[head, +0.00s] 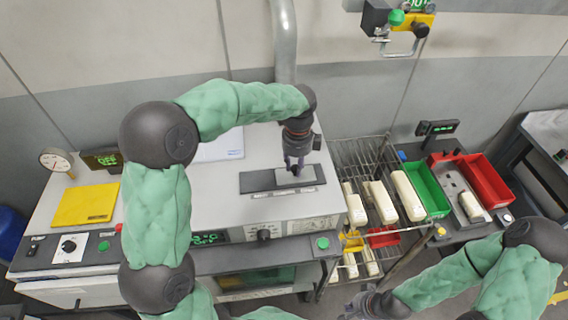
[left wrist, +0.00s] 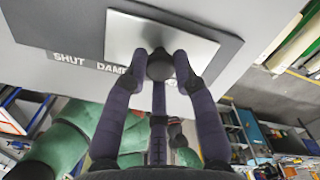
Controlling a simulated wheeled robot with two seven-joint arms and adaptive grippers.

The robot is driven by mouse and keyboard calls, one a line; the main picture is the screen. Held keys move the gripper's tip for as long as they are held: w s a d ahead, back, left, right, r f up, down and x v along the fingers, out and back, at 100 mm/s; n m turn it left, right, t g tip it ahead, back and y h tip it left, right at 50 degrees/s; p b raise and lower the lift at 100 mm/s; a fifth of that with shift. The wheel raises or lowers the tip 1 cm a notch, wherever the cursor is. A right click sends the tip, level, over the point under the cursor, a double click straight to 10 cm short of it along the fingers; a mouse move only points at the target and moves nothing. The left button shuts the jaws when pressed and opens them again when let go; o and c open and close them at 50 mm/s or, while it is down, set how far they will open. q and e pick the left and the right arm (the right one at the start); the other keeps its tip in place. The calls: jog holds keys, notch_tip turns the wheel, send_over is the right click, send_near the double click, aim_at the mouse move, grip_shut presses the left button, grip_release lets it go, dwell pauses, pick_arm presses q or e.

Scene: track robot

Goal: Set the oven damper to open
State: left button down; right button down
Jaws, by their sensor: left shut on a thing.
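The oven damper is a light sliding plate (head: 296,176) on a dark track (head: 256,182) on top of the oven. My left gripper (head: 294,164) reaches down over the plate. In the left wrist view, my left gripper (left wrist: 160,68) is closed around the dark round knob (left wrist: 160,64) on the plate (left wrist: 185,40). A label reading "SHUT DAM..." (left wrist: 85,63) runs along the track, its rest hidden by a finger. My right gripper (head: 376,303) is low in the head view, away from the damper.
A yellow pad (head: 86,205) and a gauge (head: 56,160) are on the oven's left. A wire rack with pale loaves (head: 381,201) stands right of the oven. Beyond it are green (head: 426,188) and red (head: 484,179) trays. A pipe (head: 284,40) rises behind.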

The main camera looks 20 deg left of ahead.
pick_arm(q)
jog(key=shift+d, duration=0.1)
jog(key=c, duration=1)
grip_release()
jog(key=shift+w, duration=0.1)
jog(key=shift+w+d, duration=0.1)
jog(key=shift+d, duration=0.05)
jog(key=shift+r, duration=0.3)
notch_tip(320, 180, up, 11)
jog(key=shift+r, duration=0.2)
